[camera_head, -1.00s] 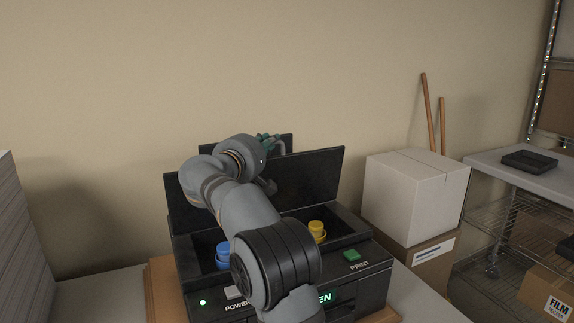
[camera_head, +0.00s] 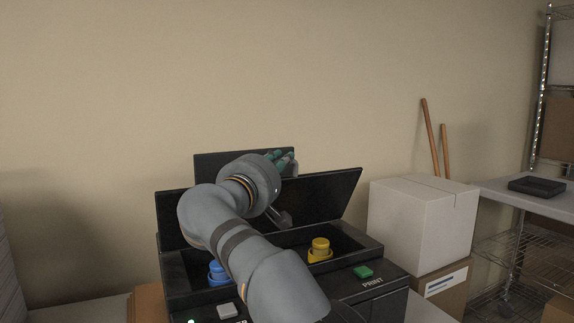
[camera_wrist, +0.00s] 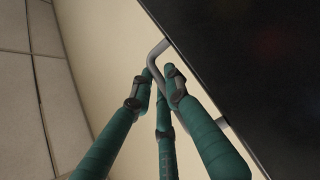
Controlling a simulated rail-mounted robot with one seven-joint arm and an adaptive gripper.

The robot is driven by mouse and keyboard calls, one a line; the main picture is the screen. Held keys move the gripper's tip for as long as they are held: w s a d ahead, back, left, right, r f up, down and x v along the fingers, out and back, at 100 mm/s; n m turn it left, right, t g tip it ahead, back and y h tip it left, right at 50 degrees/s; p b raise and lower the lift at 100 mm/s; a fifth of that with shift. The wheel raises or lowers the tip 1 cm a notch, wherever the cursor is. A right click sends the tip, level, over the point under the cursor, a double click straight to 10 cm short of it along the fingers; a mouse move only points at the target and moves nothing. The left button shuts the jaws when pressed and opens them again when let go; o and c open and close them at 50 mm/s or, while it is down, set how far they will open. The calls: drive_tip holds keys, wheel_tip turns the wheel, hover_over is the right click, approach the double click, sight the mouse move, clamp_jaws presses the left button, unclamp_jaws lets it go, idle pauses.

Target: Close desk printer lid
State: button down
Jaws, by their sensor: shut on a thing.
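The black desk printer (camera_head: 345,255) has its lid (camera_head: 325,197) raised, leaning toward the front. The lid also fills the right of the wrist view (camera_wrist: 250,55). A thin grey bar handle (camera_wrist: 154,56) stands out from the lid. My gripper (camera_head: 286,160) is at the lid's top edge, and its green fingers (camera_wrist: 158,78) are shut on the handle. A blue cartridge (camera_head: 217,270) and a yellow cartridge (camera_head: 320,246) show in the open printer. My arm hides the middle of the printer.
A green PRINT button (camera_head: 363,272) and a grey button (camera_head: 226,310) are on the printer's front. A black panel (camera_head: 215,165) rises behind the lid. A white box (camera_head: 415,220) and a shelf (camera_head: 490,190) stand to the right. The wall is behind.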

idle(0.3)
drive_tip(key=c, duration=1.9)
unclamp_jaws()
drive_tip(key=shift+c, duration=0.2)
drive_tip(key=shift+s+a, duration=0.1)
drive_tip(key=v, duration=1.2)
drive_tip(key=shift+c, duration=0.3)
